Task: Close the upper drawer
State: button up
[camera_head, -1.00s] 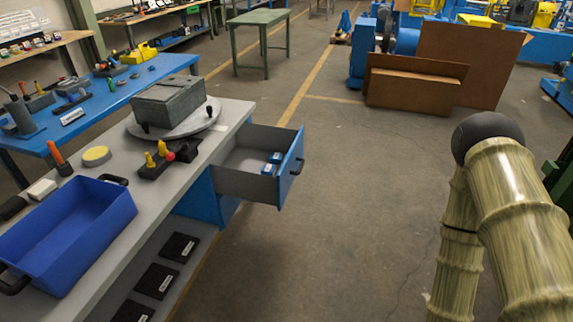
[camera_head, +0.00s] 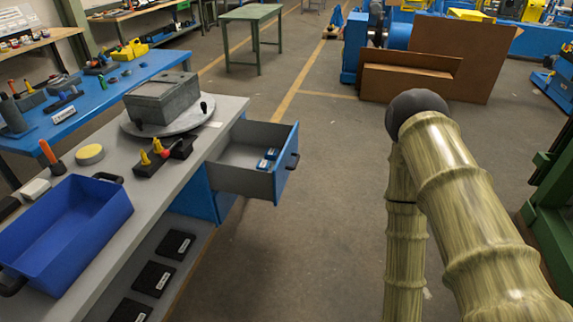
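The upper drawer (camera_head: 280,184) stands pulled open from under the grey workbench (camera_head: 200,171), toward the right. It has a blue front with a dark handle (camera_head: 292,161) and grey side walls. Small blue-and-white boxes (camera_head: 267,160) lie inside it near the front. My arm, with a bamboo-like surface, shows at the right, apart from the drawer. My gripper is not in view.
A blue bin (camera_head: 65,232) and a grey box on a round turntable (camera_head: 168,124) stand on the workbench. Dark labelled boxes (camera_head: 152,279) lie on its lower shelf. Brown panels (camera_head: 408,85) stand at the back. Floor between drawer and arm is clear.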

aim_at(230, 167)
jog(key=z, duration=0.55)
jog(key=i, duration=0.9)
jog(key=u, duration=0.1)
